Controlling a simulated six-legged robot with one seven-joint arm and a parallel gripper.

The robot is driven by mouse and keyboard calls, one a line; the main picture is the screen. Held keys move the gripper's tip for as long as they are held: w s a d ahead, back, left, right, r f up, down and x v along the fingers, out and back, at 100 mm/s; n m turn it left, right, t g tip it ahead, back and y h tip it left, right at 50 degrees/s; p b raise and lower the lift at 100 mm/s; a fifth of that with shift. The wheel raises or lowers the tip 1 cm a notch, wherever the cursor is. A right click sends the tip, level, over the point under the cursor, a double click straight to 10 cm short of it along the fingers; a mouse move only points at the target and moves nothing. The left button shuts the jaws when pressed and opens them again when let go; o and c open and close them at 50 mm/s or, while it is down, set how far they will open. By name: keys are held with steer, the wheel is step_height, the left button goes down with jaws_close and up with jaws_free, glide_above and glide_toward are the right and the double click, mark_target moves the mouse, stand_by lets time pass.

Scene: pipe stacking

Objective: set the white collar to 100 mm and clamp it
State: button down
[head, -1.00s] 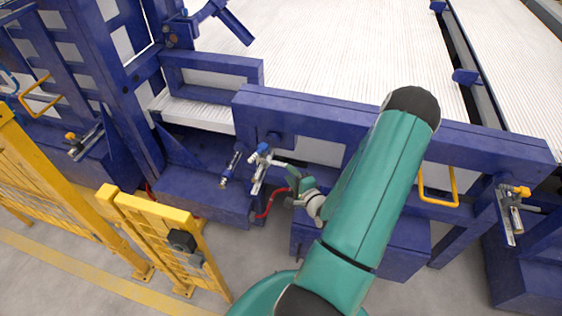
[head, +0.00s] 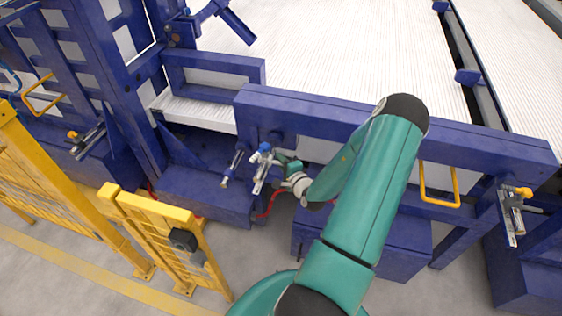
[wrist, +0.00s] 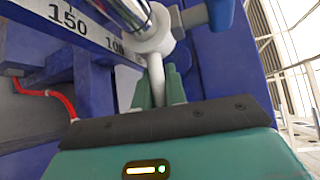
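The white collar (wrist: 155,41) sits around a chrome rod (wrist: 130,12) in the wrist view, beside a scale strip marked 150 and 100. The collar is near the 100 mark, but its exact reading cannot be told. Its pale stem (wrist: 156,80) points down between the two green fingers of my gripper (wrist: 159,88). The fingers stand close on both sides of it; whether they press on it cannot be told. A blue clamp part (wrist: 218,12) is to the right of the collar. In the head view my gripper (head: 284,164) is at the blue-handled fixture (head: 262,165).
The blue frame beam (head: 330,113) runs just behind the fixture. A second small rod fixture (head: 231,169) is close on the left. A red hose (head: 270,205) hangs below. Yellow fencing (head: 165,235) stands at the lower left.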

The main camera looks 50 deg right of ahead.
steer(key=shift+w+d, duration=0.1)
steer(key=shift+d, duration=0.15)
stand_by(0.4)
steer(key=c, duration=1.4)
jaws_free()
steer(key=shift+c, duration=0.2)
steer(key=v, duration=1.3)
steer(key=shift+s, duration=0.4)
steer(key=shift+a+r, duration=0.1)
steer(key=shift+r, duration=0.1)
steer(key=c, duration=0.5)
steer(key=r+n+y, duration=0.2)
steer(key=a+r+n+y, duration=0.1)
steer(key=r+n+y, duration=0.1)
steer(key=r, duration=0.1)
steer(key=r+n+g+y, duration=0.1)
steer(key=r+n+y, duration=0.1)
steer(key=shift+s+a+r+y, duration=0.3)
steer(key=shift+r+y, duration=0.1)
jaws_close()
steer(key=n, duration=0.1)
glide_toward(257, 158)
steer(key=shift+y, duration=0.3)
steer(key=x, duration=0.6)
steer(key=shift+w+d+f, duration=0.15)
steer(key=shift+w+d, duration=0.1)
steer(key=shift+w, duration=0.05)
